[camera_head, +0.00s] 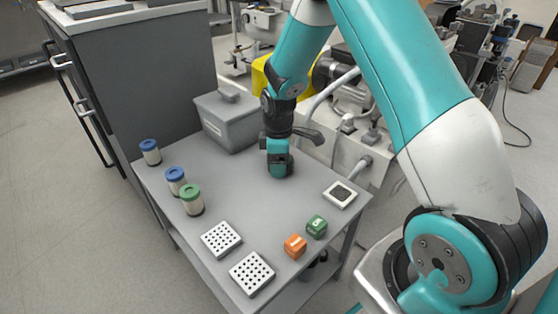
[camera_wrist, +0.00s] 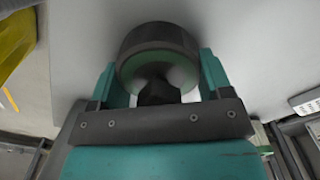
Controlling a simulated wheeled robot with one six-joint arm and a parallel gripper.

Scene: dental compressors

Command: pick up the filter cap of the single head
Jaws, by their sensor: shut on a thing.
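My gripper (camera_head: 280,165) is over the far right part of the grey table in the head view. In the wrist view my gripper (camera_wrist: 160,85) is shut on a dark round cap (camera_wrist: 158,40), with one teal finger on each side. The cap has a black rim and a pale, greenish face turned to the camera. I take it to be the filter cap. In the head view the cap is mostly hidden in the gripper. Whether it touches the table is hard to tell.
On the table (camera_head: 245,200) stand two blue-topped canisters (camera_head: 150,152) and a green-topped one (camera_head: 192,200), two white perforated trays (camera_head: 221,239), orange (camera_head: 295,246) and green (camera_head: 317,227) blocks, a white square tray (camera_head: 340,194) and a grey lidded box (camera_head: 228,125). The table's middle is clear.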

